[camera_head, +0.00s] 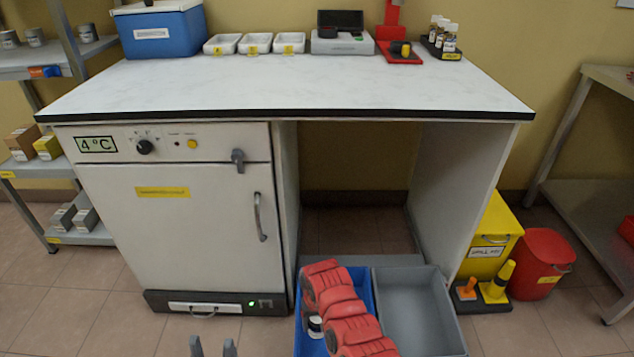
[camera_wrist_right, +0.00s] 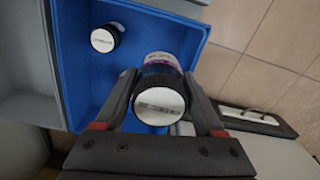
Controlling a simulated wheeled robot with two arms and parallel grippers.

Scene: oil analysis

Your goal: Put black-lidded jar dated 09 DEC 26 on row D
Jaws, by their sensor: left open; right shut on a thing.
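In the right wrist view my right gripper (camera_wrist_right: 163,95) is shut on a black-lidded jar (camera_wrist_right: 160,106), with its lid facing the camera, above or at the edge of the blue bin. The lid has a white label with dark print too small to read surely. A second dark-lidded jar (camera_wrist_right: 105,38) with a white label stands in the blue bin, apart from the gripper. In the head view my red right arm hides most of the blue bin (camera_head: 362,285); one jar (camera_head: 315,326) shows beside it. My left gripper (camera_head: 212,346) is open and empty at the bottom edge. I cannot identify row D.
A grey bin (camera_head: 415,305) stands beside the blue one. Behind are a white cabinet (camera_head: 205,225) marked 4°C, its door shut, and a worktop (camera_head: 300,88) with white trays (camera_head: 257,43), a blue cooler (camera_head: 160,32) and a rack of small bottles (camera_head: 441,42). The worktop's middle is clear.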

